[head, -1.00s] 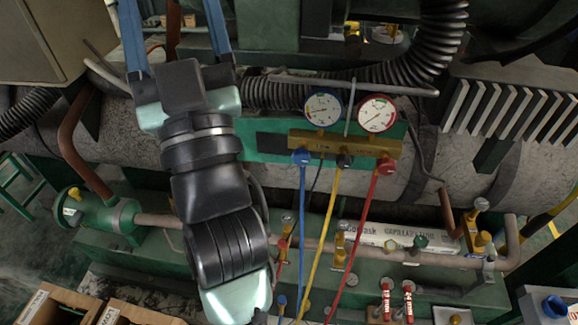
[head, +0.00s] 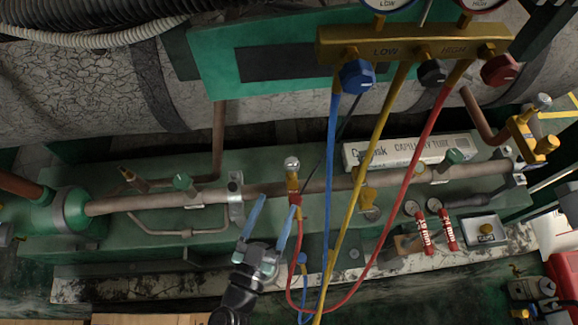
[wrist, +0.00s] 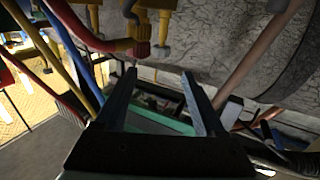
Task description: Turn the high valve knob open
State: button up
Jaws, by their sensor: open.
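The high valve knob is red (head: 499,70), at the right end of the brass manifold (head: 345,48) marked LOW and HIGH, in the head view's upper right. A blue knob (head: 357,76) is at the left end and a black knob (head: 432,72) between. My gripper (head: 277,203) is open, low and far left of the red knob, with blue fingers apart beside the red hose's fitting (head: 294,198). In the wrist view the fingers (wrist: 158,75) have nothing visible between them. A ribbed red hose end (wrist: 138,48) shows beyond the left finger.
Blue, yellow and red hoses (head: 428,124) hang from the manifold, right of my gripper. A horizontal pipe (head: 155,200) with valves crosses behind it. A capillary tube box (head: 405,148) lies at the right. Red cylinders (head: 424,231) stand at the lower right.

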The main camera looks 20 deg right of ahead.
aim_at(289, 170)
jog(key=b+x, duration=0.1)
jog(key=x, duration=0.9)
jog(key=shift+w, duration=0.15)
jog(key=shift+b, duration=0.3)
grip_shut()
